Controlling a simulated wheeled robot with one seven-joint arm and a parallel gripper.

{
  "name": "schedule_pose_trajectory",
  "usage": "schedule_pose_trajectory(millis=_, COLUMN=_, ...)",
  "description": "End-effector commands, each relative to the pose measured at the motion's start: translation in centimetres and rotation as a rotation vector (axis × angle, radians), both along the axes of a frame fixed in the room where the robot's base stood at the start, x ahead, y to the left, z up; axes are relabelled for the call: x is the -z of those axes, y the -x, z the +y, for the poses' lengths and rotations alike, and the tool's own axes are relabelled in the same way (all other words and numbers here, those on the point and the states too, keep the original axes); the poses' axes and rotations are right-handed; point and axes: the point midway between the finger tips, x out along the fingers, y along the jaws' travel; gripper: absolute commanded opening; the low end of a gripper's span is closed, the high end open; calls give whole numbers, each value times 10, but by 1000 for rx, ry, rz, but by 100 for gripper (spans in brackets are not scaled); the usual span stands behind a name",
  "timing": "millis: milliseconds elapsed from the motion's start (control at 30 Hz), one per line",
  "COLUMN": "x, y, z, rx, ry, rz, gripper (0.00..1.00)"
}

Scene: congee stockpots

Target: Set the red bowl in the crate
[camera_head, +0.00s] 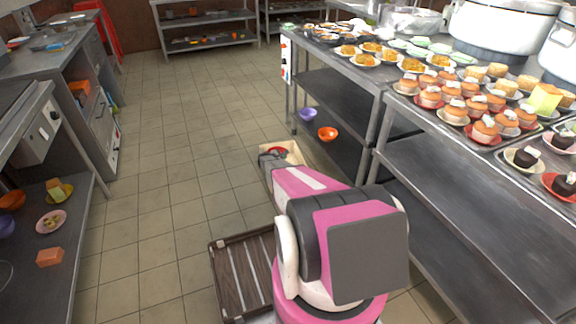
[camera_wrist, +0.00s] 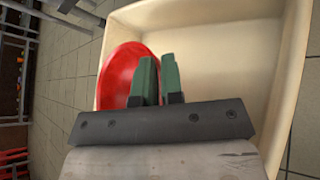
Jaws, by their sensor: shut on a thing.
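The red bowl (camera_wrist: 122,78) is in the wrist view, tilted, with its rim at the green fingers of my gripper (camera_wrist: 158,75). My gripper is shut on the bowl's rim. The bowl is over or within the left part of a cream, open crate (camera_wrist: 215,50). I cannot tell whether it touches the crate's bottom. In the head view the cream crate (camera_head: 294,150) stands low beyond my arm, with a sliver of the red bowl (camera_head: 278,149) at it. My arm hides most of both there.
A brown slatted wooden crate (camera_head: 244,272) lies on the floor beside my arm. A steel rack (camera_head: 440,165) with plated cakes and pots stands at right. An orange bowl (camera_head: 327,134) and a purple bowl (camera_head: 308,114) are near its lower shelf. The tiled floor at left is clear.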

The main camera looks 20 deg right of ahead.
Motion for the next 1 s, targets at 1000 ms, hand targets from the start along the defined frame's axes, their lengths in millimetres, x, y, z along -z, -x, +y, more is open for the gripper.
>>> schedule_pose_trajectory(millis=1000, x=64, y=-3, z=-38, rx=-1, ry=0, rz=-1, gripper=0)
